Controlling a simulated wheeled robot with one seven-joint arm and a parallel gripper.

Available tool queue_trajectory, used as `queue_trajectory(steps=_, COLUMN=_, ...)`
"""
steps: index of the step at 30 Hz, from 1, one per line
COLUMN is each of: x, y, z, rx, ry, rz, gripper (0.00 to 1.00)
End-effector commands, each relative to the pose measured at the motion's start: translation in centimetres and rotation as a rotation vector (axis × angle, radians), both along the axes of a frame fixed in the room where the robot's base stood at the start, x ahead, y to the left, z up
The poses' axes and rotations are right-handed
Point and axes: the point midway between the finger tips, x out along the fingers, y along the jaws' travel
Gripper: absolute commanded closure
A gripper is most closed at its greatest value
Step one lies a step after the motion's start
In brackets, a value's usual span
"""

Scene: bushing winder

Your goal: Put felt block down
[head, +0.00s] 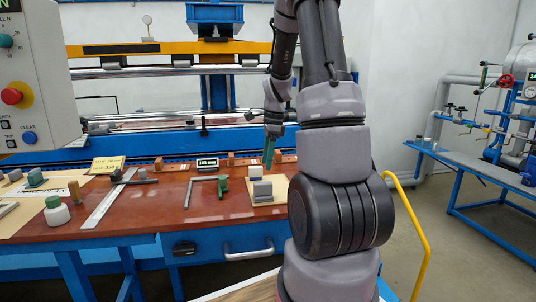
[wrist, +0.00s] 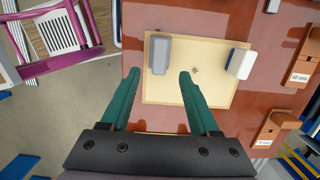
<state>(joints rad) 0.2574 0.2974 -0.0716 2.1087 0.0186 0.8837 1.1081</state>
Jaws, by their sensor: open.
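A grey block (wrist: 160,54), which looks like the felt block, rests on a beige mat (wrist: 190,92) near the mat's left edge in the wrist view. In the head view the grey block (head: 262,191) sits near the mat's front. My gripper (wrist: 159,75) is open and empty. Its green fingers are spread wider than the grey block, which shows just beyond the fingertips. In the head view my gripper (head: 268,158) is above the back of the mat, apart from the grey block.
A white block (wrist: 241,63) stands at the mat's other edge. An L-shaped rod and a green piece (head: 223,185) lie left of the mat. Small brown holders line the bench's back.

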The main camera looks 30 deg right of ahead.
Motion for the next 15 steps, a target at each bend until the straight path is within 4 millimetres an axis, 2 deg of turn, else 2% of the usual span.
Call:
queue_trajectory(steps=5, x=-0.1, y=-0.3, z=1.9, rx=-0.001, ry=-0.002, rz=0.002, gripper=0.38)
queue_trajectory(steps=8, x=-0.3, y=0.2, z=3.1, rx=-0.004, ry=-0.021, rz=0.035, gripper=0.38)
queue_trajectory(steps=11, x=-1.1, y=1.7, z=5.7, rx=-0.018, ry=-0.080, rz=0.135, gripper=0.38)
queue_trajectory(steps=15, x=-3.6, y=4.9, z=10.8, rx=-0.065, ry=-0.215, rz=0.381, gripper=0.38)
